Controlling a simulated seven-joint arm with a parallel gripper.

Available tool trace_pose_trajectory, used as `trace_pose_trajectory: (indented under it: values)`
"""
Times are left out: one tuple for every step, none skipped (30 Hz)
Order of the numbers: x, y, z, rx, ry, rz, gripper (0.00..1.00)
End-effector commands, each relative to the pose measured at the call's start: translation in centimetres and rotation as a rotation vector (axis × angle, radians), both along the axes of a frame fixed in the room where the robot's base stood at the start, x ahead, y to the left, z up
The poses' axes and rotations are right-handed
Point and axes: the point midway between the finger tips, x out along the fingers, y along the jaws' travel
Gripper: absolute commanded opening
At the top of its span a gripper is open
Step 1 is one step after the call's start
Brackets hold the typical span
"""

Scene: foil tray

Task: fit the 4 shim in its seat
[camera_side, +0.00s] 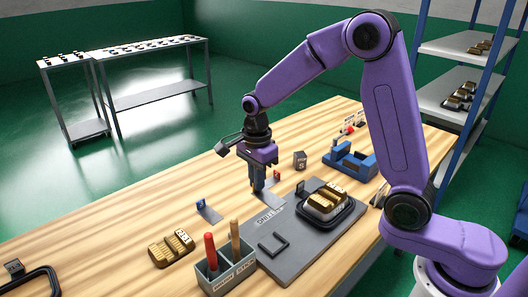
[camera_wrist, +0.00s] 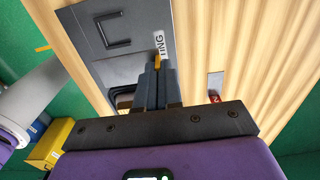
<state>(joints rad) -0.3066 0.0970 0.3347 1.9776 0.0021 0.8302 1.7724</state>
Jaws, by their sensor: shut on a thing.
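My gripper (camera_side: 258,190) points down over the far left edge of the grey fixture plate (camera_side: 305,254), close to its white lettered label (camera_side: 270,215). In the wrist view, the fingers (camera_wrist: 157,66) are closed together on a small orange-yellow piece that shows at their tips. Most of this piece is hidden by the fingers, and I cannot read a number on it. The plate also shows in the wrist view (camera_wrist: 92,50), with a dark U-shaped outline (camera_wrist: 116,42). The side view shows this outline (camera_side: 272,245) near the plate's front. I cannot tell which place is the 4 shim's seat.
Brass blocks (camera_side: 328,203) sit in a black-rimmed holder on the plate. Another brass block (camera_side: 171,249) and a tool box (camera_side: 226,273) with red and wooden handles stand in front. A small tagged bracket (camera_side: 210,212) lies left. A blue fixture (camera_side: 350,163) stands behind.

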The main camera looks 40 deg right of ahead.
Motion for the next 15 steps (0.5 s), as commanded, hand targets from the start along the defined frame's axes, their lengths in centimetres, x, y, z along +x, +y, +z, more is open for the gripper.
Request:
trace_pose_trajectory:
  values:
    - [-0.7,0.9,-0.8,-0.001,0.004,0.003,0.00]
    - [-1.0,1.2,-1.2,-0.001,0.004,0.001,0.00]
    - [-1.4,1.6,-1.6,-0.001,0.003,-0.001,0.00]
    - [-1.6,1.9,-1.9,-0.001,0.003,-0.002,0.00]
    - [-1.8,2.1,-2.1,0.000,0.001,-0.003,0.00]
    - [-2.0,2.3,-2.3,0.000,0.001,-0.005,0.00]
    - [-2.1,2.4,-2.4,0.000,0.001,-0.005,0.00]
    - [-2.1,2.5,-2.6,0.000,0.000,-0.006,0.00]
    - [-2.1,2.5,-2.7,0.000,0.000,-0.006,0.00]
    - [-2.1,2.5,-2.8,0.000,0.000,-0.007,0.00]
    - [-2.1,2.5,-2.9,0.000,0.000,-0.007,0.00]
    - [-2.1,2.5,-3.1,0.000,0.001,-0.007,0.00]
    - [-2.1,2.5,-3.3,0.000,0.001,-0.007,0.00]
    - [-2.1,2.5,-3.5,0.000,0.001,-0.007,0.00]
    - [-2.1,2.5,-3.7,0.000,0.001,-0.007,0.00]
